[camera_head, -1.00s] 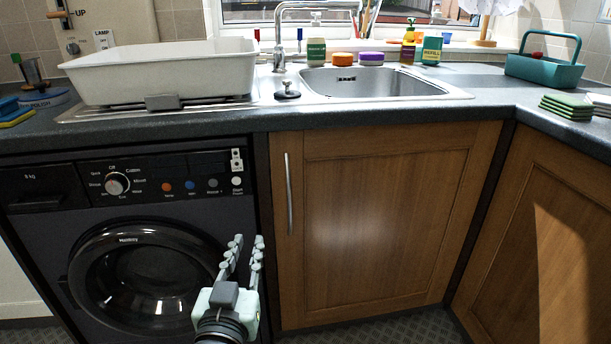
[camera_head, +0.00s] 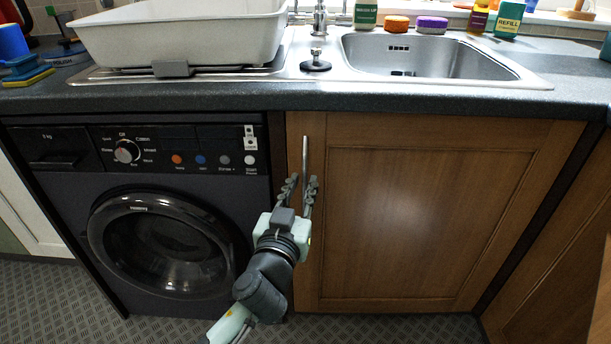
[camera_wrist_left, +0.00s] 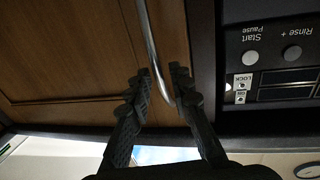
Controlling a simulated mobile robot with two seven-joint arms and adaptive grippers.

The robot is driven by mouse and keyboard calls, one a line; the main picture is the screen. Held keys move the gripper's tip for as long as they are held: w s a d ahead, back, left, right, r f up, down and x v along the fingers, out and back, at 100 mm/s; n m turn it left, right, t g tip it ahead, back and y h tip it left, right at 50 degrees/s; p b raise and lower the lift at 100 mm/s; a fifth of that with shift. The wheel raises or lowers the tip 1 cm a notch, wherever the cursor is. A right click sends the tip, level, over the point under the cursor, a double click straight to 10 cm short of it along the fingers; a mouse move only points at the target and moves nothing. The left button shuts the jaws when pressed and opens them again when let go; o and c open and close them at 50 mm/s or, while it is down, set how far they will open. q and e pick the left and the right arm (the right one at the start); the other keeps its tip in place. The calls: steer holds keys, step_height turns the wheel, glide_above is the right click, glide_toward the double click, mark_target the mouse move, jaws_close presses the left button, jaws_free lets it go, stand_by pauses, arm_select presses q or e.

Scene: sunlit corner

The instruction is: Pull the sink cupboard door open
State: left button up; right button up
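The sink cupboard door (camera_head: 405,215) is brown wood and looks shut below the sink. Its upright silver handle (camera_head: 305,155) is on the left side of the door; it also shows in the left wrist view (camera_wrist_left: 151,40). My left gripper (camera_head: 299,183) is in front of the handle and hides its lower part. In the left wrist view the gripper's fingers (camera_wrist_left: 160,76) are apart, with the handle's end showing between them. I cannot tell whether they touch it or how deep it sits between them. My right gripper is not in view.
A black washing machine (camera_head: 165,215) stands directly left of the door. The grey worktop (camera_head: 420,98) overhangs above, with a metal sink (camera_head: 440,60) and a white basin (camera_head: 180,35). Another wooden cupboard (camera_head: 550,265) is at the right. The patterned floor (camera_head: 390,328) before the door is clear.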

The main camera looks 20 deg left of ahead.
arm_select(q)
steer(key=shift+w, duration=1.2)
jaws_close()
